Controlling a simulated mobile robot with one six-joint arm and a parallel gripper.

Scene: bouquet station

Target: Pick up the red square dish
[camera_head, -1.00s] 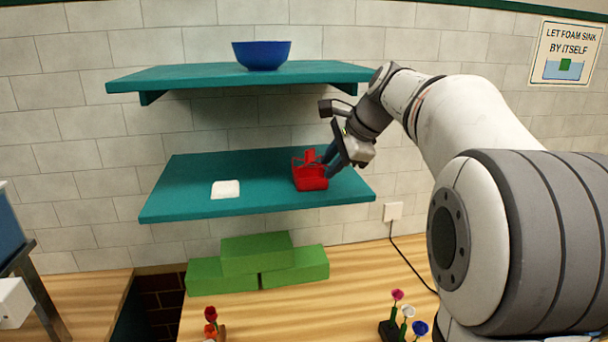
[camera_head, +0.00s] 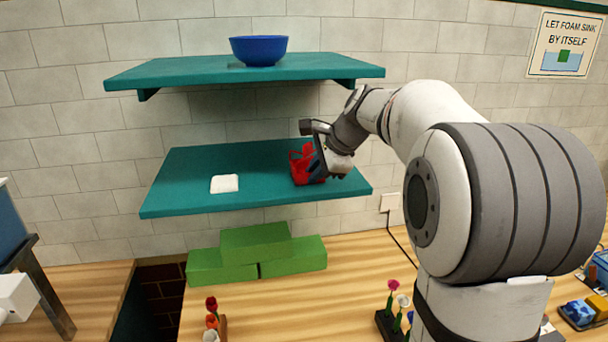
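The red square dish (camera_head: 300,172) is on the right part of the lower teal shelf (camera_head: 190,165). It looks like a small open box with a raised red part at its back, like a handle. My gripper (camera_head: 317,168) reaches in from the right, its dark fingers at the dish's right side and hiding part of it. I cannot tell whether the fingers touch the dish or how far apart they are. The dish appears to rest on the shelf.
A white square piece (camera_head: 225,184) lies left on the same shelf. Green blocks (camera_head: 255,243) are stacked below. Flowers in holders (camera_head: 390,318) stand on the wooden counter (camera_head: 350,265).

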